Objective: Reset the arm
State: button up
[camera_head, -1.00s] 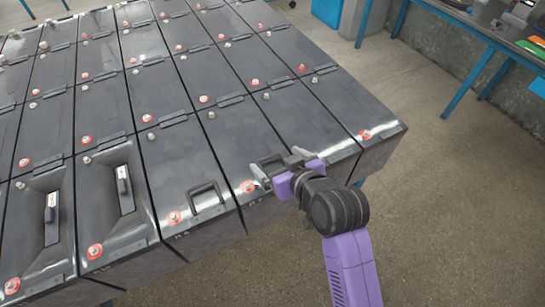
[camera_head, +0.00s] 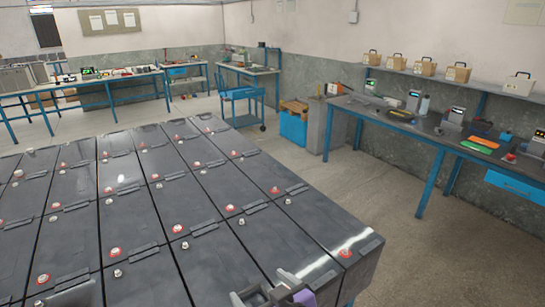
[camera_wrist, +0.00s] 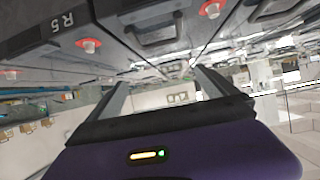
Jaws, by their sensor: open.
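My gripper (camera_head: 275,294) is at the bottom edge of the head view, by the near right end of the battery block; most of my arm is cut off below. In the wrist view my gripper (camera_wrist: 160,88) has its two fingers spread apart, with only distant room between them, so it is open and empty. Dark grey batteries (camera_head: 215,200) with red and white terminals stand in rows below it in the head view. In the wrist view, tilted batteries (camera_wrist: 45,20) fill the top, one marked R5.
A workbench (camera_head: 420,128) with tools and meters runs along the right wall, under a shelf with several boxes (camera_head: 425,67). A blue cart (camera_head: 240,105), blue bin (camera_head: 293,125) and grey cabinet (camera_head: 322,125) stand behind. The floor (camera_head: 430,250) right of the batteries is clear.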

jog(key=d+r+m+t, duration=0.1)
jog(key=d+r+t, duration=0.2)
jog(key=r, duration=0.1)
jog(key=s+d+f+m+t+h+b, duration=0.2)
jog(key=s+d+t, duration=0.1)
jog(key=s+d, duration=0.7)
jog(key=s+d+f+m+h+b, duration=0.1)
jog(key=s+d+f, duration=0.1)
jog(key=s, duration=0.7)
jog(key=s+d+f+m+g+h+b, duration=0.1)
jog(key=s+d, duration=0.3)
jog(key=s, duration=0.5)
jog(key=s+d+f+m+h+b, duration=0.1)
jog(key=s+d+f+h, duration=0.1)
jog(key=s, duration=0.7)
jog(key=shift+s+d+f+g+h+b, duration=0.35)
jog(key=shift+d+f, duration=0.25)
jog(key=shift+d, duration=0.2)
